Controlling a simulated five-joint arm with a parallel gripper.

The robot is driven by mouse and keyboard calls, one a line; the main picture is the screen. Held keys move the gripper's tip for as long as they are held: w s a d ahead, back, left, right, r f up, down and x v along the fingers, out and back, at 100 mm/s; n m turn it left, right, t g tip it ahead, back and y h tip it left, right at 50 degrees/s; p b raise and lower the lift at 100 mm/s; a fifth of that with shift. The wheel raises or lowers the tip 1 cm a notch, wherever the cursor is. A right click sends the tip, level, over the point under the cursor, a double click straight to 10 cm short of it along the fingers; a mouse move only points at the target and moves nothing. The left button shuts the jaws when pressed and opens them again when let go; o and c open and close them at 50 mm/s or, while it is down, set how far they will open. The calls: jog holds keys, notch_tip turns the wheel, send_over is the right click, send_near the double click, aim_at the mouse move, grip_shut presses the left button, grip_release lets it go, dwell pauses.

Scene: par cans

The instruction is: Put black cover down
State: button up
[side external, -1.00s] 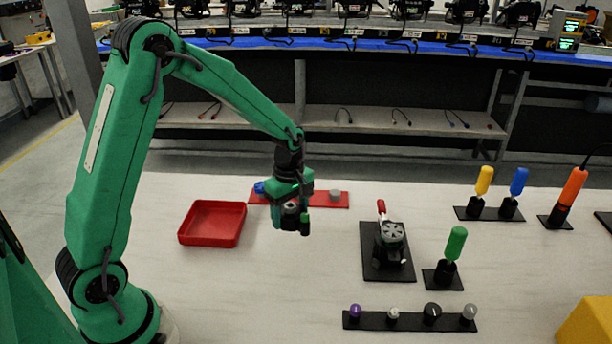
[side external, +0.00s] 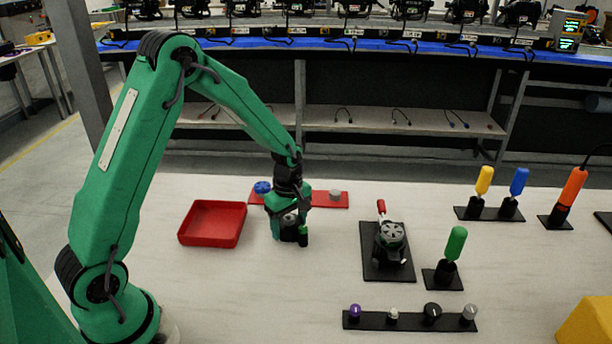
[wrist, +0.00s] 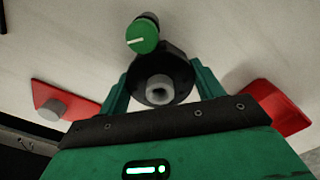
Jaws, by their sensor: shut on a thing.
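My gripper (side external: 290,226) is shut on the black cover (side external: 289,236), a dark round part with a grey centre. In the wrist view the cover (wrist: 160,97) sits between my two green fingers. A green knob (side external: 303,237) with a white line on its face sticks out from the cover's side; it also shows in the wrist view (wrist: 142,38). The cover is low over the pale table, between the red tray and the black plate. I cannot tell whether its underside touches the table. My fingers hide part of it in the side view.
A red tray (side external: 237,241) lies to the left. A red strip (side external: 322,202) with a blue knob (side external: 262,187) and a grey cap (side external: 335,194) lies behind. A black plate (side external: 376,274) carrying a device (side external: 391,235) is to the right.

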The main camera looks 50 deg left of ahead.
jog(key=shift+f, duration=0.15)
jog(key=o, duration=0.9)
jog(key=shift+r, duration=0.2)
notch_tip(320, 180, up, 12)
dwell(0.7)
